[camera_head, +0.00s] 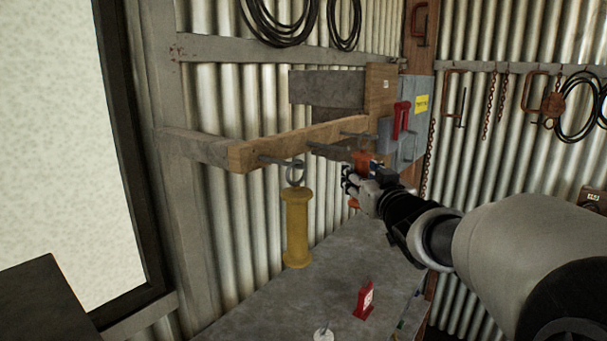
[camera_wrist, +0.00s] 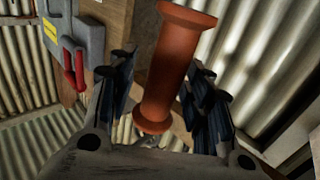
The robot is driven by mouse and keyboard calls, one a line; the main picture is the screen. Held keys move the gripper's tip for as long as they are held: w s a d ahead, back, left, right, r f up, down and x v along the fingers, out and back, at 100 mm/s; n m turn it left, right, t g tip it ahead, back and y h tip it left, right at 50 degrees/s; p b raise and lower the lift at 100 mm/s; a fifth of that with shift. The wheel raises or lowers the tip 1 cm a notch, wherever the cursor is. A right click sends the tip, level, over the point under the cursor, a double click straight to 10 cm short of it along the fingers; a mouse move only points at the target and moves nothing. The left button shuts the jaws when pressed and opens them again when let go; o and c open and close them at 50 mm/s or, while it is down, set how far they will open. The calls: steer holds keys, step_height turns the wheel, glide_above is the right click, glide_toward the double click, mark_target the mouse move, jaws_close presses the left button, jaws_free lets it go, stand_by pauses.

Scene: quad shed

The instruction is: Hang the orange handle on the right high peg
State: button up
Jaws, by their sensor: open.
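The orange handle (camera_wrist: 175,65) is a spool-shaped grip that lies between my gripper's spread fingers in the wrist view. In the head view the orange handle (camera_head: 362,160) is mostly hidden behind my gripper (camera_head: 352,182). My gripper (camera_wrist: 166,85) is open around it. The handle is close below the right peg (camera_head: 358,135) on the wooden rail (camera_head: 300,142). Whether its ring is on that peg is hidden. Two more pegs show: a middle one (camera_head: 328,149) and a left one (camera_head: 272,160).
A grey switch box (camera_head: 412,122) with a red lever (camera_head: 401,118) is close right of the pegs.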

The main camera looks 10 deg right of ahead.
steer(key=s, duration=0.6)
steer(key=shift+s+a+r, duration=0.1)
steer(key=shift+s+a, duration=0.15)
steer(key=shift+s, duration=0.45)
steer(key=s+a+f+m+g+h+b, duration=0.15)
steer(key=s+f+b, duration=0.35)
steer(key=f, duration=0.5)
steer(key=s+a+f+g+b, duration=0.25)
steer(key=f+b, duration=0.35)
steer(key=f, duration=0.3)
steer(key=s+a+f+g+b, duration=0.1)
steer(key=s+f+g+b, duration=0.2)
steer(key=s+f+b, duration=0.5)
steer(key=s+a+f+n+g+y+b, duration=0.1)
steer(key=s+a+f+g+b, duration=0.2)
steer(key=s+f, duration=0.3)
steer(key=s+a+f+n+g+y+b, duration=0.1)
steer(key=s+a+f+g+b, duration=0.2)
steer(key=f, duration=1.1)
steer(key=s+a, duration=0.3)
steer(key=s, duration=0.1)
steer(key=shift+s+a+y, duration=0.2)
steer(key=shift+y, duration=0.15)
